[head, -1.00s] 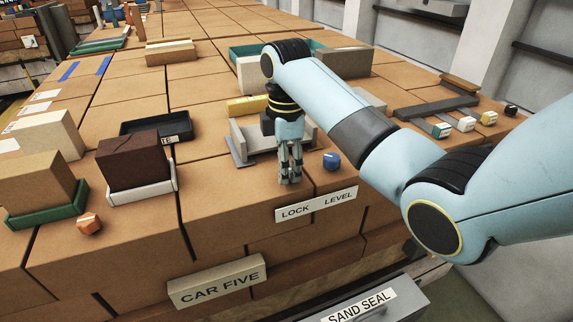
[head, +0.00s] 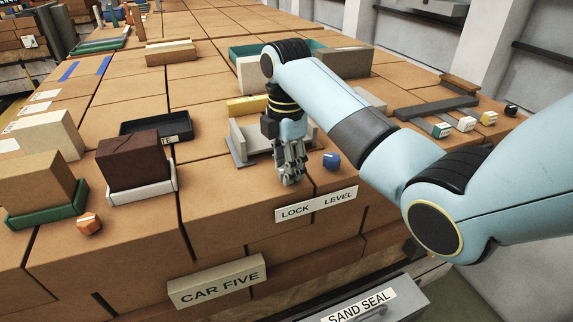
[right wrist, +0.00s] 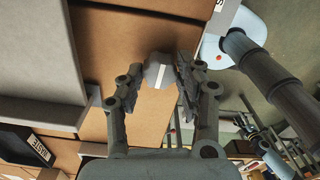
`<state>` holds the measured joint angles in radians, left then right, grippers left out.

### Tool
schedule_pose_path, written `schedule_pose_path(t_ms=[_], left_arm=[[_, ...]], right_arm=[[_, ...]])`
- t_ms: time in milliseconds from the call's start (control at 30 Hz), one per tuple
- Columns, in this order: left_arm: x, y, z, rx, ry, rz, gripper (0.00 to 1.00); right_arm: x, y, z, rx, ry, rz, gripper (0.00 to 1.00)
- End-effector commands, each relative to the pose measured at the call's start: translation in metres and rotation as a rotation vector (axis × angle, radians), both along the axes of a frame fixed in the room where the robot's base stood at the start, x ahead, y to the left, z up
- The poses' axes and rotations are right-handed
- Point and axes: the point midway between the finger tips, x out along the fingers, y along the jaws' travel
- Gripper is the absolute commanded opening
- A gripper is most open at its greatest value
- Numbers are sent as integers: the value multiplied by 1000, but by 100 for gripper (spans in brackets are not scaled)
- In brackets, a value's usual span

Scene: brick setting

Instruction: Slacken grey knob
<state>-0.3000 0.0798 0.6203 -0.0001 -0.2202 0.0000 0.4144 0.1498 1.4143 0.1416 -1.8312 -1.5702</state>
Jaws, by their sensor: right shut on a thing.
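The grey knob (right wrist: 158,70) shows in the right wrist view between the two fingers of my right gripper (right wrist: 159,80). The gripper is shut on it, and a white mark shows on the knob's face. In the head view my right gripper (head: 290,179) points down at the brown block top, above the word LOCK on the label (head: 316,204). There its fingers hide the knob. My left gripper is not in view.
A blue knob (head: 331,160) stands just right of my right gripper, above the word LEVEL. A grey tray (head: 241,147) is close behind the gripper. An orange knob (head: 89,223) and a dark brick (head: 131,160) are farther left.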

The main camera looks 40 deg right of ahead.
Motion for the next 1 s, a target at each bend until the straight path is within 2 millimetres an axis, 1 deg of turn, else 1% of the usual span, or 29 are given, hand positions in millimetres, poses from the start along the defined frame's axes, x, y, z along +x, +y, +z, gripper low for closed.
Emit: schedule_pose_path(t_ms=[100,133,300,567,667,767,867,1000], left_arm=[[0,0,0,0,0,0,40],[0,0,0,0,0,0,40],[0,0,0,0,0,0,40],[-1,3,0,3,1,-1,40],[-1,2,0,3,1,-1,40],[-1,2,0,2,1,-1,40],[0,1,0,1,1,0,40],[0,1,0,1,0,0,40]], right_arm=[[1,0,1,1,-4,0,3],[1,0,1,1,-4,0,38],[1,0,1,1,-2,-1,58],[0,0,0,0,-1,-5,58],[0,0,0,0,0,-38,58],[0,0,0,0,0,-123,58],[0,0,0,0,0,-259,58],[0,0,0,0,0,-489,58]])
